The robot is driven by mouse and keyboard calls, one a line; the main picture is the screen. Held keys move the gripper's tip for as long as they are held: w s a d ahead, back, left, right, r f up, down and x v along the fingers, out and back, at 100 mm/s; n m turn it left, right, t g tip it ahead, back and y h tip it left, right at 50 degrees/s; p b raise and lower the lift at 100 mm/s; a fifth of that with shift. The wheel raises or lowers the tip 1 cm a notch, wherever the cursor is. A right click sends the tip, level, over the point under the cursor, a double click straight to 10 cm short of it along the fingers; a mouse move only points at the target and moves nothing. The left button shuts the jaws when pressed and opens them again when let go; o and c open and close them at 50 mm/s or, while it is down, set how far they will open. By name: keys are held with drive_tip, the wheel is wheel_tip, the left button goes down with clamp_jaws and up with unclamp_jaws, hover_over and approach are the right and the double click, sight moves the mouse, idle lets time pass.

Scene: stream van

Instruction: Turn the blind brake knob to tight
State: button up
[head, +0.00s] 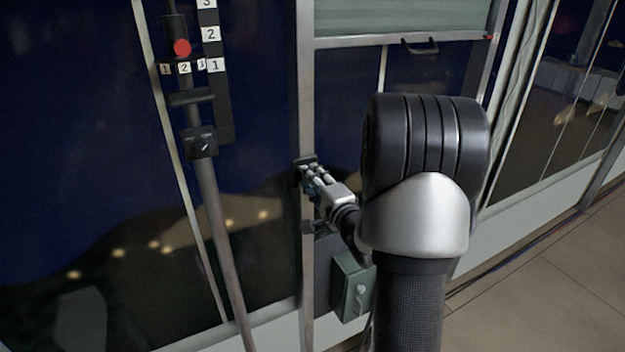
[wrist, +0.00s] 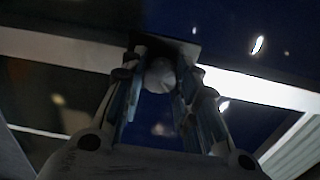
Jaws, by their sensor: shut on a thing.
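The blind brake knob is a pale round knob (wrist: 159,75) on a dark square plate (wrist: 180,48), seen between the fingers in the wrist view. My gripper (wrist: 158,88) is shut on it, one finger on each side. In the head view my gripper (head: 312,172) reaches the upright metal post beside the window, and its fingers hide the knob there. A dark mount shows behind the fingertips. I cannot make out any marking of the knob's setting. The pale green blind (head: 395,15) hangs above, with a dark handle (head: 420,47) on its bottom rail.
A green box (head: 352,287) sits below my gripper. At the left stands a pole (head: 215,215) with a red knob (head: 182,47) and numbered tags (head: 211,34). Dark window panes lie behind. Open floor (head: 560,290) shows at the lower right.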

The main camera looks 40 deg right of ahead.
drive_tip(key=o, duration=1.1)
drive_tip(key=shift+c, duration=0.2)
drive_tip(key=shift+s, duration=0.1)
drive_tip(key=v, duration=0.7)
drive_tip(key=shift+s, duration=0.15)
drive_tip(key=shift+a, duration=0.1)
